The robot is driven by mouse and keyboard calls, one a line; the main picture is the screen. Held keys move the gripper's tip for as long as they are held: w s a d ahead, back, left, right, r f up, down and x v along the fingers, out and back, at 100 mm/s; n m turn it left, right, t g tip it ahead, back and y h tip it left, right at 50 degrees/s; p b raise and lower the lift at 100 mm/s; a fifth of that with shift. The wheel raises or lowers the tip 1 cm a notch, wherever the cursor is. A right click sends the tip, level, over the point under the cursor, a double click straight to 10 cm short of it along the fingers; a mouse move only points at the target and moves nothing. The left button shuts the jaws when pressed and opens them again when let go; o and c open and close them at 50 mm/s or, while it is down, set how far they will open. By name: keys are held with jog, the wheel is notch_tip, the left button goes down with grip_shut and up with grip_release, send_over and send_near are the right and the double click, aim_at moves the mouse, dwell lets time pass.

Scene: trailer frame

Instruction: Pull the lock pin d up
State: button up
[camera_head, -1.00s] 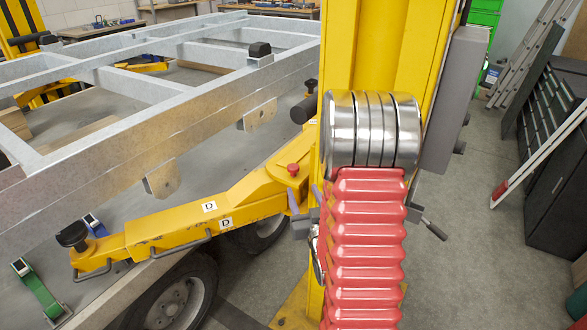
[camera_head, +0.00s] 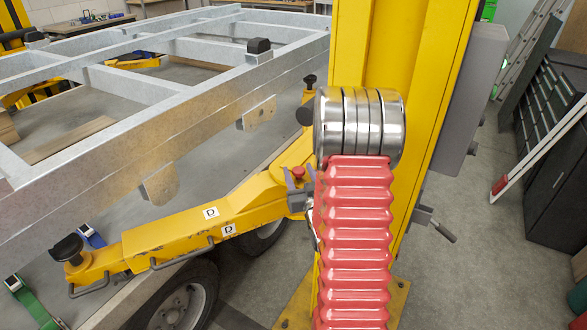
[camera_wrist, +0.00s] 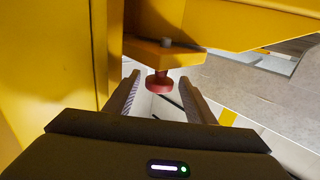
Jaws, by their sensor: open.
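The lock pin d has a round red knob (camera_head: 298,172) at the inner end of the yellow lift arm marked D (camera_head: 180,230), beside the yellow post. In the wrist view the red knob (camera_wrist: 159,84) shows with a short stem at a yellow bracket. My gripper (camera_wrist: 160,92) is open, with one finger on each side of the knob in that picture and gaps on both sides. I see no contact. In the head view my gripper (camera_head: 298,196) is beside the knob, partly hidden by my red and silver arm.
The yellow post (camera_head: 430,130) stands close behind my arm, with a grey box (camera_head: 468,100) on its side. The galvanized trailer frame (camera_head: 130,130) lies to the left, above the lift arm.

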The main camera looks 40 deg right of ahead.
jog(key=shift+w+d, duration=0.25)
jog(key=shift+w, duration=0.15)
grip_shut()
dwell(0.4)
